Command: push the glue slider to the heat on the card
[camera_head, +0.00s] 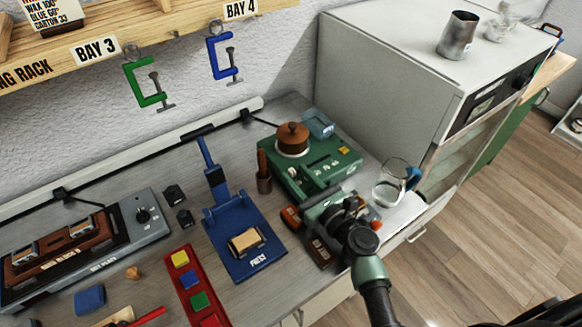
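The glue heater is a green box (345,160) on the bench right of centre, with a round brown-lidded pot (292,138) on top. Its front panel has small pale markings and controls; the slider knob and its setting are too small to make out. The card (52,12) at the top left reads "WAX 100", "GLUE 60" and "CARTON 33". My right gripper (325,202) is at the heater's front edge, close to the panel. Its fingers are partly hidden by the wrist, so I cannot tell whether they touch or are open. My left gripper is out of view.
A blue press (245,235) stands left of my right gripper. A glass jar (391,185) stands just right of it. A hot plate (150,225) is at the left, and a red tray (172,262) with coloured blocks is in front.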

